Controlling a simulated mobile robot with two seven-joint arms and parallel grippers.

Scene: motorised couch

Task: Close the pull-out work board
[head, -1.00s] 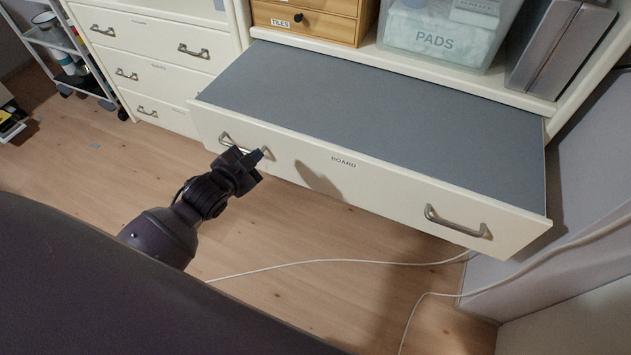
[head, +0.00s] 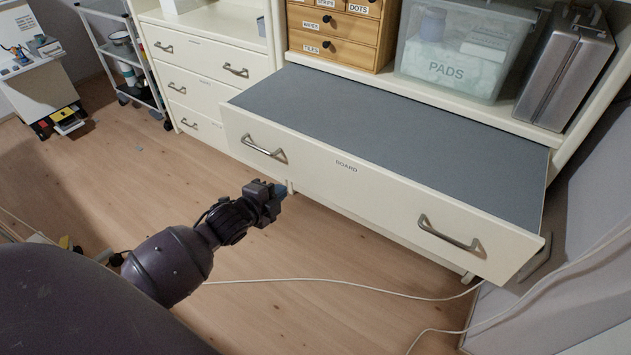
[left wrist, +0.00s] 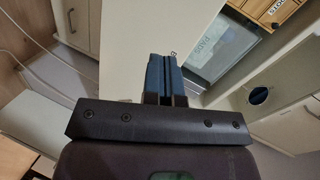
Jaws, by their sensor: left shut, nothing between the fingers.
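The pull-out work board (head: 400,140) is out from the cream cabinet, with a grey top and a cream front labelled BOARD (head: 347,166). Its front has two metal handles, a left one (head: 264,150) and a right one (head: 450,235). My left gripper (head: 279,190) is shut and empty, in front of and below the board's left part, apart from the left handle in the head view. In the left wrist view its blue fingers (left wrist: 160,75) are together, with the cream board front (left wrist: 135,45) beyond them. My right gripper is not in view.
A clear PADS bin (head: 455,60), a wooden drawer box (head: 335,35) and a grey metal case (head: 565,70) stand behind the board. Cream drawers (head: 210,75) stand to the left. A white cable (head: 350,285) crosses the wooden floor.

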